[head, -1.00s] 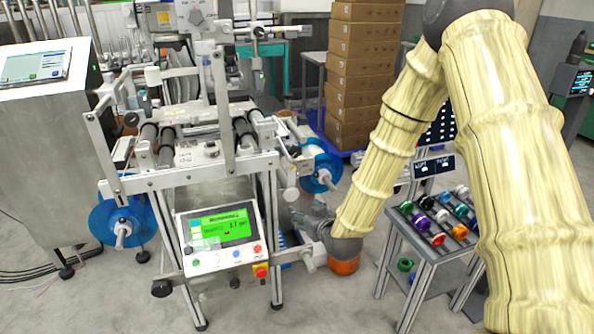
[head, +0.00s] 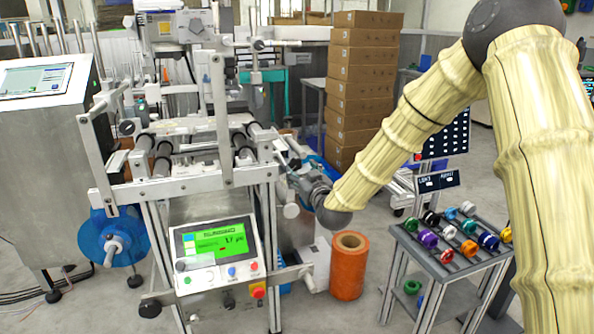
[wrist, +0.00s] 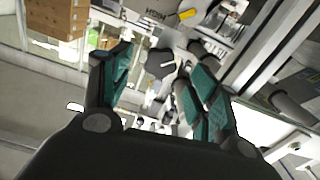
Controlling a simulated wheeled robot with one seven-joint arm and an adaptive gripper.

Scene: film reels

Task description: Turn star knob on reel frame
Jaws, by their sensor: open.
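A dark grey lobed knob (wrist: 160,66), which looks like the star knob, sits on a pale plate with lettering in the wrist view. It appears between and beyond my gripper's teal-padded fingers (wrist: 160,85), which are spread apart with nothing held. In the head view my gripper (head: 288,163) is at the right side of the reel frame (head: 205,181), near its rollers. There the arm and machine parts crowd its fingertips, and I cannot make out the knob beside them. Contact with the knob cannot be told.
An orange roll (head: 349,266) stands on the floor below my wrist. A grey rack (head: 452,268) with colored spools is at the right. A control panel (head: 216,256) with a green screen fronts the frame. Stacked cartons (head: 362,85) stand behind.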

